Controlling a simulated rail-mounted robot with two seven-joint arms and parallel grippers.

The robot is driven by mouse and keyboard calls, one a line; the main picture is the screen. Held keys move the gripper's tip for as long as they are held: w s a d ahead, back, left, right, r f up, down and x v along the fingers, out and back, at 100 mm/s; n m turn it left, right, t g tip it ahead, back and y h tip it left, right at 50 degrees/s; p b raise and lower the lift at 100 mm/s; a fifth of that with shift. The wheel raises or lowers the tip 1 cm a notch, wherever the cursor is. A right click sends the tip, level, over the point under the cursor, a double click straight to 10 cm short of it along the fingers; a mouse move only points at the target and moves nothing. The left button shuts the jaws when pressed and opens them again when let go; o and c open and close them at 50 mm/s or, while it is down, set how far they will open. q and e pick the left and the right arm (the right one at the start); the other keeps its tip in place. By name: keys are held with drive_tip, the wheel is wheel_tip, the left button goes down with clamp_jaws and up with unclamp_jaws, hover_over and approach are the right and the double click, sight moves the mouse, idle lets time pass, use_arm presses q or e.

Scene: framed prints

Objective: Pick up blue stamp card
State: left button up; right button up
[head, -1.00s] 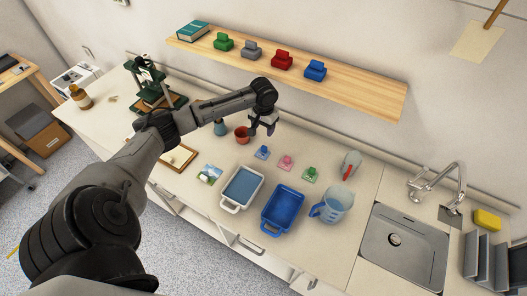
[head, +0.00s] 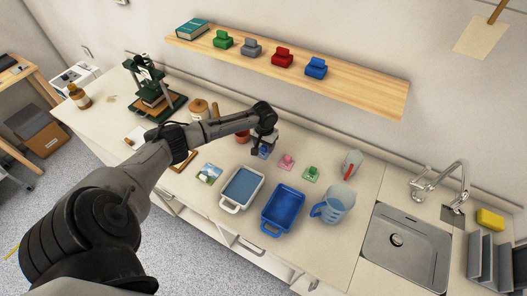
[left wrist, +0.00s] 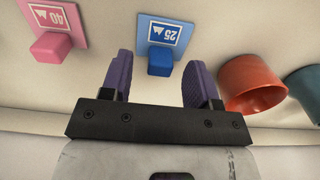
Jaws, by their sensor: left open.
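The blue stamp card (left wrist: 165,35) lies flat on the counter, with a white "25" print and a blue block (left wrist: 160,61) on it. In the left wrist view it sits just beyond and between the open purple fingertips of my left gripper (left wrist: 158,75). Nothing is held. In the head view my left gripper (head: 259,152) hangs over the blue card (head: 265,154) and hides part of it. The pink stamp card (left wrist: 50,20), marked "40", lies to its left in the wrist view. My right gripper is not in view.
An orange-red cup (left wrist: 252,82) stands close beside the right finger in the wrist view, with a teal vessel (left wrist: 307,90) behind it. A green card (head: 311,173), white tray (head: 242,188), blue tray (head: 283,208) and jug (head: 334,204) are nearby. A shelf (head: 365,87) runs above.

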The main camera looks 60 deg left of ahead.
use_arm(q)
drive_tip(key=shift+f, duration=0.85)
drive_tip(key=shift+c, duration=0.4)
drive_tip(key=c, duration=0.9)
